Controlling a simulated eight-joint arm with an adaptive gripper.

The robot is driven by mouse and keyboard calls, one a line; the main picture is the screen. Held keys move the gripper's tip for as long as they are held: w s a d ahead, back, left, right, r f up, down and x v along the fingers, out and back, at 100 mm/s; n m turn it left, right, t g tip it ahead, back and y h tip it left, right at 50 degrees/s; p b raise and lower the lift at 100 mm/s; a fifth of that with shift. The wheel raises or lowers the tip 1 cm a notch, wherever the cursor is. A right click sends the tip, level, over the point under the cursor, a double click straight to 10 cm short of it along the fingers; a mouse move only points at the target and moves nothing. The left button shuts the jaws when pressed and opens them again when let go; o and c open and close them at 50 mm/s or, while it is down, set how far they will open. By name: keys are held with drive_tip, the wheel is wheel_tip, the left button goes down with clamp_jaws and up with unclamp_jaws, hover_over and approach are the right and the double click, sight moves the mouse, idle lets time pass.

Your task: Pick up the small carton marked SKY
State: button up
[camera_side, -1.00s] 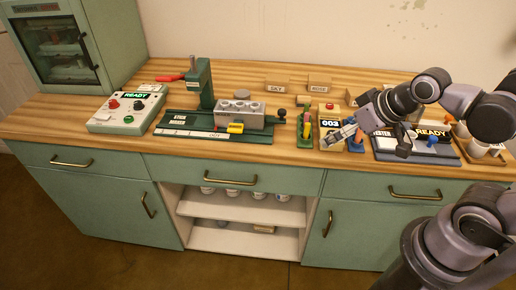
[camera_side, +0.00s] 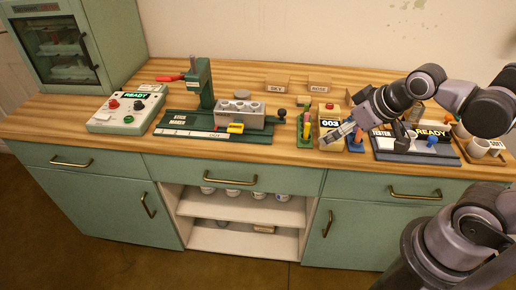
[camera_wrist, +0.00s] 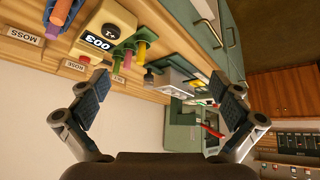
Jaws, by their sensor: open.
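The small carton marked SKY (camera_side: 277,88) sits at the back of the wooden counter, left of a like carton marked ROSE (camera_side: 319,87). Both look tan with a pale front label. My gripper (camera_side: 333,138) is at the counter's front right, beside the yellow box reading 003, well in front of and to the right of the SKY carton. In the wrist view my gripper (camera_wrist: 163,92) has its two fingers wide apart with nothing between the pads.
The yellow 003 box (camera_side: 331,114) and a green rack (camera_side: 305,130) of colored sticks stand close to my gripper. A green press with a grey block (camera_side: 240,112) is left of them. A READY tester (camera_side: 433,142) is at right.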

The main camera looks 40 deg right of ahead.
drive_tip(key=w+d+r+n+h, duration=0.1)
drive_tip(key=w+d+r+n, duration=0.15)
drive_tip(key=w, duration=0.25)
drive_tip(key=w+d+r+n+h, duration=0.1)
drive_tip(key=w+d+n+h, duration=0.1)
drive_tip(key=w+n, duration=0.3)
drive_tip(key=n+h, duration=0.5)
drive_tip(key=n, duration=0.6)
approach(277, 79)
drive_tip(key=s+r, duration=0.4)
drive_tip(key=s, duration=0.2)
drive_tip(key=w+f+n, duration=0.2)
drive_tip(key=w+d+f+n+t+h, duration=0.1)
drive_tip(key=w+f+n, duration=0.1)
drive_tip(key=w+f+n+h, duration=0.1)
drive_tip(key=w+f+n, duration=0.1)
drive_tip(key=shift+w+d+f, duration=0.25)
drive_tip(key=shift+w+f, duration=0.05)
drive_tip(key=shift+w, duration=0.1)
drive_tip(key=shift+w+d+f+n+t, duration=0.1)
drive_tip(key=shift+w+f+n+t, duration=0.25)
drive_tip(key=shift+f, duration=0.1)
drive_tip(key=shift+w+d+f, duration=0.1)
drive_tip(key=shift+d+f, duration=0.05)
drive_tip(key=shift+d, duration=0.05)
drive_tip(key=shift+x, duration=3.55)
